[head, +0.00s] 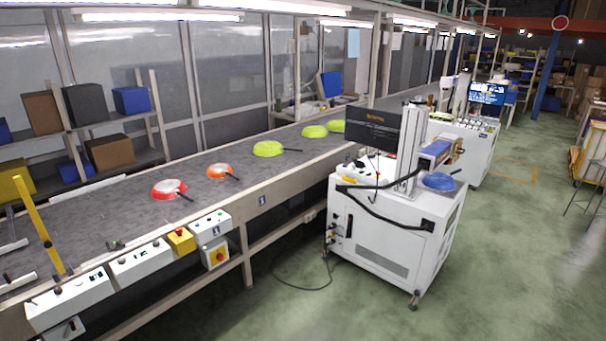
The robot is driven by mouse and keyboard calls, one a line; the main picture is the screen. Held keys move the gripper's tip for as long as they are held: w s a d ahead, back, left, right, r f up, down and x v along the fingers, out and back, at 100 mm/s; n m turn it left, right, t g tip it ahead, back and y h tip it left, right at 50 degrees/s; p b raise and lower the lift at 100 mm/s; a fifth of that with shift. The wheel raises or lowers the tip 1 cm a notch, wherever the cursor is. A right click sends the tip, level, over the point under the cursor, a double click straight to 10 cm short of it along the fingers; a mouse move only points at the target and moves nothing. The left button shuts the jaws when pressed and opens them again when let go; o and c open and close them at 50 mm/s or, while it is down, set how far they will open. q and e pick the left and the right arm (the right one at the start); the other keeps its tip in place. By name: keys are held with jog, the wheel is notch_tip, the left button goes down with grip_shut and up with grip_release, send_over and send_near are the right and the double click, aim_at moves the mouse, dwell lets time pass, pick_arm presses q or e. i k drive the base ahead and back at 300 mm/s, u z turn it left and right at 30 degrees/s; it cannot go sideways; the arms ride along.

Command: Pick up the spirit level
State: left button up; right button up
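A long, narrow yellow bar (39,225) stands tilted at the near left end of the conveyor (110,219). Its lower end is by the conveyor's front edge, behind the white control boxes. It has the long shape of a spirit level, but no vials can be made out, so I cannot tell if it is one. No other thing that looks like a spirit level shows. Neither of my grippers is in view.
Red pans (168,189) (223,171) and green pans (269,149) (314,131) lie on the conveyor. White control boxes (140,262) line its front edge. A white machine cart (385,235) with a blue pan (438,181) stands at right. Green floor (520,260) is open beyond it.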

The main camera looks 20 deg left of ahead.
aim_at(346, 178)
jog(key=u, duration=0.6)
jog(key=i, duration=2.35)
jog(key=z, duration=0.15)
